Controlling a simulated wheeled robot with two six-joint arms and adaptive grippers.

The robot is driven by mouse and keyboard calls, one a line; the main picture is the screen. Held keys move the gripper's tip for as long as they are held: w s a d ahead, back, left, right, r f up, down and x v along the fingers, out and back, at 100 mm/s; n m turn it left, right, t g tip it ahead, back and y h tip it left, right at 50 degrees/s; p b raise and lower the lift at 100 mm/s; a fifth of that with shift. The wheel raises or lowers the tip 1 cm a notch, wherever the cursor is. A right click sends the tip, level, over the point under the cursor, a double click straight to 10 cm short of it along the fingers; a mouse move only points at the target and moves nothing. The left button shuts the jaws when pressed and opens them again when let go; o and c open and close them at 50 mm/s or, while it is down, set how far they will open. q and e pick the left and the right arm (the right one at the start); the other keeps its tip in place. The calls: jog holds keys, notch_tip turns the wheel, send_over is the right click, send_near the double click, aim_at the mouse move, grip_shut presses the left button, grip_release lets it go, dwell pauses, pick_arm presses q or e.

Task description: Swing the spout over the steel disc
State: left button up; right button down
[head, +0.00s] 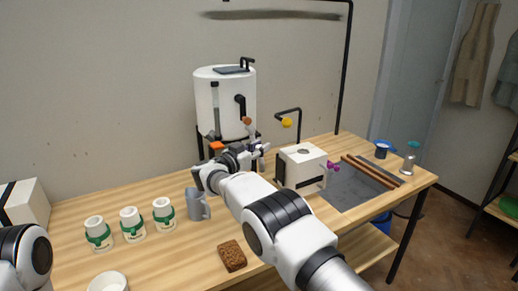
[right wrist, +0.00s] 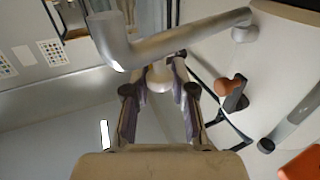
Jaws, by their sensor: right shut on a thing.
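A white tank (head: 225,105) stands on dark legs at the back of the table. In the right wrist view a grey bent spout (right wrist: 180,38) runs from the white tank wall to an elbow. My right gripper (head: 260,152) reaches in front of the tank's lower part. In the right wrist view its fingers (right wrist: 158,85) close around a pale rounded knob (right wrist: 158,75), which appears to sit on the spout. My right arm hides much of the spout in the head view. I cannot make out the steel disc for certain. Only part of my left arm shows; its gripper is out of view.
A grey jug (head: 197,206), several green-labelled jars (head: 132,225) and a brown sponge-like block (head: 232,256) stand near my right arm. A cream box (head: 302,168) and dark mat (head: 350,188) are to the right. Orange tap levers (right wrist: 228,87) lie close to the gripper.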

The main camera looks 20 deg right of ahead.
jog(key=c, duration=1)
grip_release()
jog(key=shift+c, duration=0.2)
jog(key=shift+o, duration=0.3)
jog(key=shift+w, duration=0.15)
notch_tip(320, 180, up, 10)
jog(key=shift+f, duration=0.1)
